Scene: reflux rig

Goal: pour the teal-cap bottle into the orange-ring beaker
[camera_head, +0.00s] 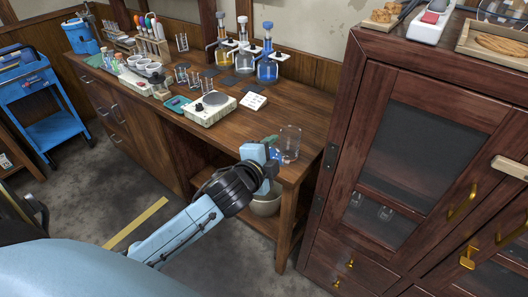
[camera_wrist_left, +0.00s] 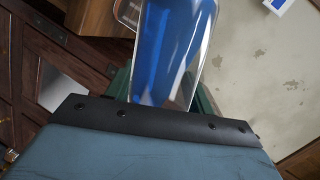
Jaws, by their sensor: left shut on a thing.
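My left gripper (camera_head: 275,156) is shut on a clear vessel with blue liquid, apparently the teal-cap bottle, at the front right end of the wooden bench. In the left wrist view the bottle (camera_wrist_left: 172,45) fills the top middle, looks tilted, and has green pads behind it on both sides. In the head view the gripper mostly hides it; a teal-green bit shows above the jaws. A clear glass beaker (camera_head: 291,141) stands right beside the gripper; I cannot make out an orange ring on it. Whether liquid is flowing cannot be told. My right gripper is not in view.
A hotplate (camera_head: 211,108) and a small white block (camera_head: 253,100) sit left of the gripper on the bench (camera_head: 240,135). A tall dark wood cabinet (camera_head: 410,130) closes off the right side.

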